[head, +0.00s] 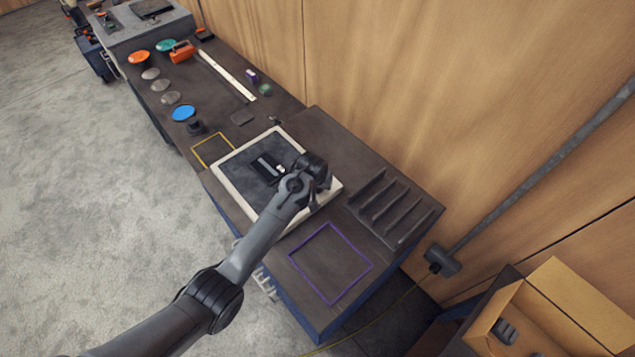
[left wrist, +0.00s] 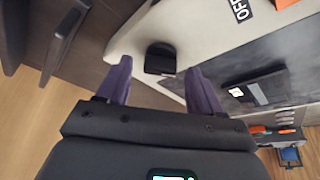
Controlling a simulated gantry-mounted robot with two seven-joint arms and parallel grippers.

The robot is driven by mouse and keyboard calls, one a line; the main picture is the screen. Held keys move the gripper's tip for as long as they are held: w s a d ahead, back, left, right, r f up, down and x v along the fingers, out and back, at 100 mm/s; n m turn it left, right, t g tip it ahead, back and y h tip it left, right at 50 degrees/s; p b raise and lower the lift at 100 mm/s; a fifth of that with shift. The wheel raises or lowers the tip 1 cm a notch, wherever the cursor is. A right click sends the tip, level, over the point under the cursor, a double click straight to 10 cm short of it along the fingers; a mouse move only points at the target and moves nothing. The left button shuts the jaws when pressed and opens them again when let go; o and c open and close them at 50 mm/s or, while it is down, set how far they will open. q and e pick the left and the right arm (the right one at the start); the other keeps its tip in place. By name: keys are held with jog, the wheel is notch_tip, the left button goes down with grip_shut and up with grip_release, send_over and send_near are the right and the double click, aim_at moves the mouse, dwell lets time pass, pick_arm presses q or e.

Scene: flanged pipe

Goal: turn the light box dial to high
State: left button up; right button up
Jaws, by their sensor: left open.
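The light box (head: 228,193) is a flat dark panel with a white rim on the dark bench. Its dial (left wrist: 160,59) is a small black knob on the white rim in the left wrist view. An "OFF" label (left wrist: 240,9) is on the rim near the top, with an orange patch beside it. My left gripper (left wrist: 158,66) is open, its purple fingers on either side of the dial in the picture; I cannot tell if they touch it. In the head view my left gripper (head: 318,184) is over the box's right corner and hides the dial. My right gripper is not seen.
A dark device (head: 267,168) lies on the panel. A slotted rack (head: 390,208) stands right of the box, and a purple outlined square (head: 330,263) marks bare bench in front. Colored discs, including a blue one (head: 184,113), are farther back. An open cardboard box (head: 545,318) is at lower right.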

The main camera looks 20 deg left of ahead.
pick_arm(q)
jog(key=shift+w+f, duration=0.1)
jog(key=shift+f, duration=0.1)
jog(key=shift+c, duration=0.5)
jog(key=c, duration=1)
jog(key=shift+o, duration=0.2)
